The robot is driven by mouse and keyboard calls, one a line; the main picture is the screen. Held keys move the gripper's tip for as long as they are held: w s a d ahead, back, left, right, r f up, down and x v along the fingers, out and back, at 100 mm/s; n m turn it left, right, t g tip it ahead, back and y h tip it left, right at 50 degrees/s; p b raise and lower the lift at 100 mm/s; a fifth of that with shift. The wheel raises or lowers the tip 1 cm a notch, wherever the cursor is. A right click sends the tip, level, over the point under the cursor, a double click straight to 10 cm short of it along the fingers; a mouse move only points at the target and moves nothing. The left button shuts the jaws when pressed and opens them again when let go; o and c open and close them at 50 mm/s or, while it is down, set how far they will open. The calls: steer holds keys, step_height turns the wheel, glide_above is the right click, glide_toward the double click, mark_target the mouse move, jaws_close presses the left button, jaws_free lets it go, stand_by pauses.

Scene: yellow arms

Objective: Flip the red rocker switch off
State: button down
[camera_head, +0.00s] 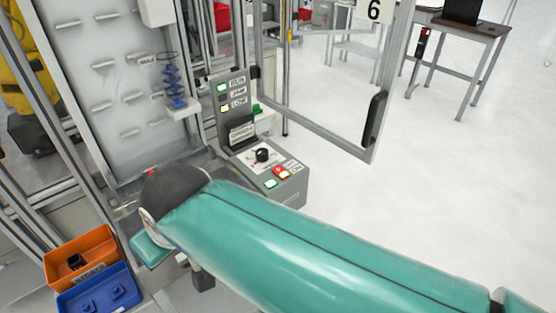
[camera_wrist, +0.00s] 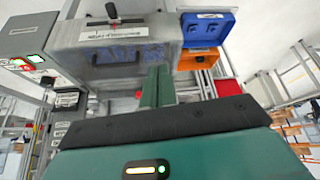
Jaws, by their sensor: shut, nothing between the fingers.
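The red rocker switch (camera_head: 281,171) is on the sloped top of a grey control box (camera_head: 292,190), beside a lit green-white switch (camera_head: 271,184). A black knob (camera_head: 262,155) is behind them. In the wrist view the red switch (camera_wrist: 35,59) is at the far left, with a green-lit one beside it. Its exact tilt is too small to tell. My gripper (camera_wrist: 157,88) has its teal fingers together and empty, well to the right of the switches in that view, touching nothing I can make out.
An indicator panel (camera_head: 232,92) with RUN, JAM and LOW labels rises behind the box. An orange bin (camera_head: 82,243) and a blue bin (camera_head: 97,293) stand at lower left. A framed door (camera_head: 372,120) stands open at right.

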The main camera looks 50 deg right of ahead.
steer(key=n+g, duration=0.4)
steer(key=n, duration=1.1)
glide_above(279, 168)
steer(key=s, duration=0.2)
steer(key=shift+a+f, duration=0.3)
steer(key=shift+f, duration=0.05)
steer(key=shift+f, duration=0.15)
steer(key=f, duration=0.4)
steer(key=w+f, duration=0.1)
steer(key=f, duration=0.8)
steer(key=shift+w+d+f, duration=0.15)
steer(key=shift+w+f, duration=0.15)
steer(key=shift+f, duration=0.05)
